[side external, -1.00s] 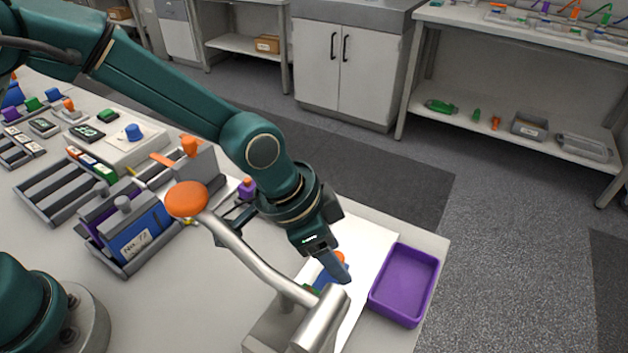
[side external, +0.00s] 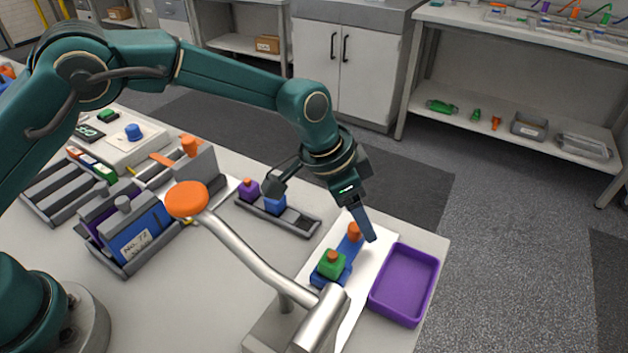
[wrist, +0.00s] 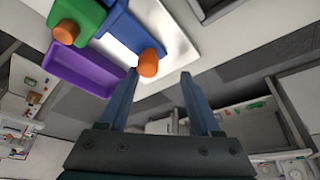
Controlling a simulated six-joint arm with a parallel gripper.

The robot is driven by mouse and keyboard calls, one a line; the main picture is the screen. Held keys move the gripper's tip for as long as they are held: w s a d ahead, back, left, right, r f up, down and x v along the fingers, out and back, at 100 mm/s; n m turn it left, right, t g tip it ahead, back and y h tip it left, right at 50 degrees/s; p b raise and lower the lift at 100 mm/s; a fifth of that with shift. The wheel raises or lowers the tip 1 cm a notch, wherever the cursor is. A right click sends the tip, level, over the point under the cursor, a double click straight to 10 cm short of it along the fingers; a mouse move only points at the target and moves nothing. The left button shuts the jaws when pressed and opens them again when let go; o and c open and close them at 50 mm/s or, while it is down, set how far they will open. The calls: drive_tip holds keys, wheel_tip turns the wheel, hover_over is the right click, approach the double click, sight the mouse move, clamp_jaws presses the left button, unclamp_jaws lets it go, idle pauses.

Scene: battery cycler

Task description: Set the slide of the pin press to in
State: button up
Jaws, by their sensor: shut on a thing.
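The pin press, with its silver lever (side external: 255,255) and orange ball end (side external: 187,199), stands at the front of the table. Its blue slide (side external: 345,250) lies on a white plate, reaching out from the press. A green block (side external: 331,265) with an orange top sits on the slide, and an orange knob (side external: 354,232) stands at its far end. My gripper (side external: 371,238) is down at this knob, shut on it; one finger shows right of it. In the wrist view, the knob (wrist: 148,64) appears near the left finger of my gripper (wrist: 158,75).
A purple tray (side external: 431,304) stands close to the right of the slide. A grey rack (side external: 295,222) with purple and blue blocks lies behind left. A blue box labelled No. 72 (side external: 135,240) stands farther left. Open floor lies beyond the table.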

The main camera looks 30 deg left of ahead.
drive_tip(key=shift+w+a, duration=0.15)
drive_tip(key=shift+w, duration=0.15)
drive_tip(key=v, duration=0.5)
drive_tip(key=shift+r, duration=0.25)
drive_tip(key=s+a+r+n+t, duration=0.3)
drive_tip(key=a+r, duration=0.7)
drive_tip(key=r, duration=0.4)
drive_tip(key=s+a+f+n+y, duration=0.1)
drive_tip(key=s+a+f+n, duration=0.1)
drive_tip(key=s+a, duration=0.3)
drive_tip(key=s+a+f+n+y, duration=0.2)
drive_tip(key=s+a+n, duration=0.1)
drive_tip(key=s, duration=0.8)
drive_tip(key=shift+s+a+f, duration=0.25)
drive_tip(key=shift+s+a, duration=0.1)
drive_tip(key=shift+a, duration=0.5)
